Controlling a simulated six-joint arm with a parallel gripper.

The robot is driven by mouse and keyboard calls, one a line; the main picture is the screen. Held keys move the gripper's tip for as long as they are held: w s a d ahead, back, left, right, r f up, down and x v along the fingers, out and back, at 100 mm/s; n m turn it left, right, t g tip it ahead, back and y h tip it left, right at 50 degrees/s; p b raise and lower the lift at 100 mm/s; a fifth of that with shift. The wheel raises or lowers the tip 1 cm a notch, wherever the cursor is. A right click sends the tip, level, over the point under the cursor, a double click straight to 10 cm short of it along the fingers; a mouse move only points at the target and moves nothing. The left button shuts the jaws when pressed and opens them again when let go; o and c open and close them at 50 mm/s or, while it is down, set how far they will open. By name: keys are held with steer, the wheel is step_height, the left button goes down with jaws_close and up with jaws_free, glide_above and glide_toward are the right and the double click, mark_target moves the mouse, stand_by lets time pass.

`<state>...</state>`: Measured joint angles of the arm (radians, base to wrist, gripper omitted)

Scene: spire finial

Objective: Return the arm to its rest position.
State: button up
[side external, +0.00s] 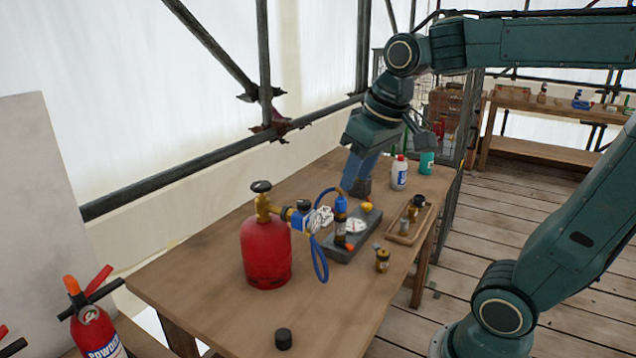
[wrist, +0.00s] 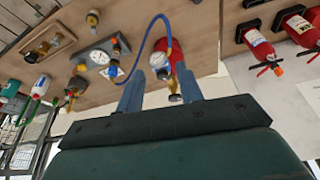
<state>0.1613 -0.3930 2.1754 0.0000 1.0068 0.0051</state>
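My gripper (side external: 362,176) hangs from my bent arm above the far part of the wooden table (side external: 200,290), fingers pointing down. In the wrist view my gripper (wrist: 160,92) has its two blue fingers spread apart. Nothing is held between them; the red gas cylinder (wrist: 180,70) only shows beyond. In the side view the red cylinder (side external: 266,250) stands upright on the table with a brass valve and a blue hose (side external: 316,258). The hose runs towards a brass and blue torch-like piece (side external: 341,215) at a dark grey block (side external: 343,252).
A wooden tray (side external: 398,238) of brass fittings, a white bottle (side external: 399,173) and a teal container (side external: 426,163) stand along the table's right side. A black cap (side external: 283,339) lies near the front. Scaffold poles (side external: 200,160) run behind the table; a fire extinguisher (side external: 92,325) stands at lower left.

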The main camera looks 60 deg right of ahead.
steer(key=s+a+f+n+t, duration=0.1)
steer(key=s+a+f, duration=0.3)
steer(key=s, duration=0.4)
steer(key=shift+s+a+n+t+y, duration=0.15)
steer(key=shift+s+n+t+y, duration=0.15)
steer(key=shift+n, duration=0.2)
steer(key=shift+o, duration=0.4)
